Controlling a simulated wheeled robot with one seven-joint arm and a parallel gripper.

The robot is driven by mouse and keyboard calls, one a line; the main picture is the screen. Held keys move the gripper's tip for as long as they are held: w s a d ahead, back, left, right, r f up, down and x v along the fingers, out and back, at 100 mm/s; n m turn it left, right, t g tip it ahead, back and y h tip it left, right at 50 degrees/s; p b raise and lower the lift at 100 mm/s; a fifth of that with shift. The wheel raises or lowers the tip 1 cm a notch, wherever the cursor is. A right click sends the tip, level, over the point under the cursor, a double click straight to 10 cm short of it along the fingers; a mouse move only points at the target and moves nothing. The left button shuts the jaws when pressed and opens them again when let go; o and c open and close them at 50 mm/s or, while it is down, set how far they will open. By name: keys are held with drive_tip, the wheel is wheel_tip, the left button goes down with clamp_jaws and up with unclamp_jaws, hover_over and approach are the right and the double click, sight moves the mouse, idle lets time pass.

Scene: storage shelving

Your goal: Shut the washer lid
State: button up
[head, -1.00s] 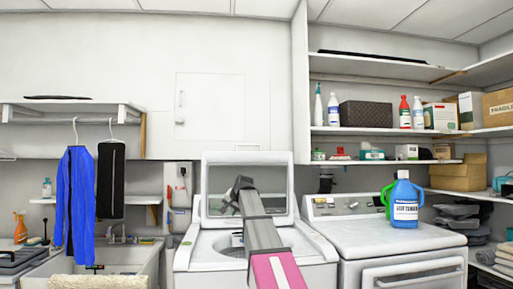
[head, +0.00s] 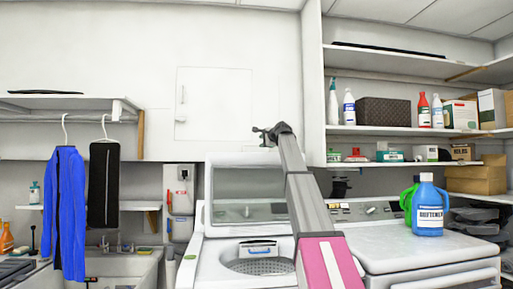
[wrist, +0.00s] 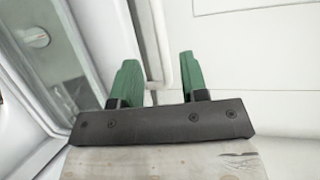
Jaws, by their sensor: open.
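The white top-loading washer (head: 215,262) stands in the middle of the head view with its drum opening showing. Its lid (head: 237,188), a white frame around a grey window, stands raised at the back of the opening. My gripper (head: 263,136) is above the lid's top edge, toward its right side, and looks apart from it. In the wrist view my gripper (wrist: 157,80) shows two green fingers spread apart with nothing between them. A grey-windowed frame, likely the lid (wrist: 48,48), lies left of the fingers there. My arm hides the lid's right edge.
A white dryer (head: 425,255) stands right of the washer, with a blue detergent bottle (head: 428,207) and a green one on top. Loaded shelves (head: 400,131) rise above it. Clothes (head: 66,205) hang over the sink at the left.

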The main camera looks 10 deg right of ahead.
sight(255, 145)
drive_tip(key=x, duration=0.8)
drive_tip(key=shift+w+a, duration=0.15)
clamp_jaws()
drive_tip(key=shift+f, duration=0.1)
